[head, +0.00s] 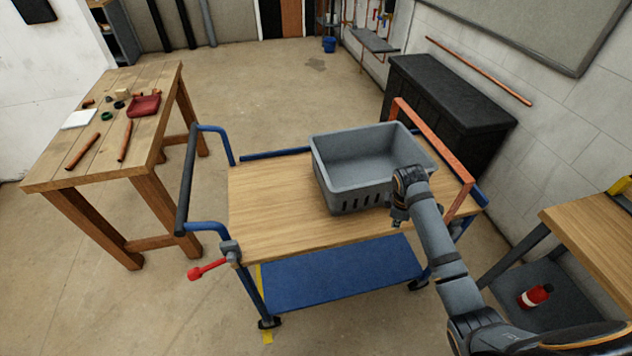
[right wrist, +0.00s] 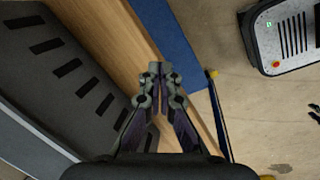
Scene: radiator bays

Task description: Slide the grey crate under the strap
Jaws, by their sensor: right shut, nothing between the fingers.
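The grey crate (head: 345,170) is an empty open-topped bin with slots low in its side. It sits upright on the wooden top of the blue trolley (head: 275,210), towards the right end. The strap (head: 433,145) is an orange-red band raised over the trolley's right end. The crate's right part is close to it; my arm hides some of the gap. My right gripper (head: 398,220) is at the crate's front right corner, shut and empty. In the right wrist view its fingertips (right wrist: 160,88) are together over the trolley's edge, with the slotted crate side (right wrist: 75,75) at left. My left gripper is not in view.
A wooden table (head: 105,150) with pipes and small parts stands at left. A black chest (head: 445,100) stands behind the strap. Another bench (head: 590,225) with a red bottle (head: 535,296) below is at right. The trolley top's left half is clear.

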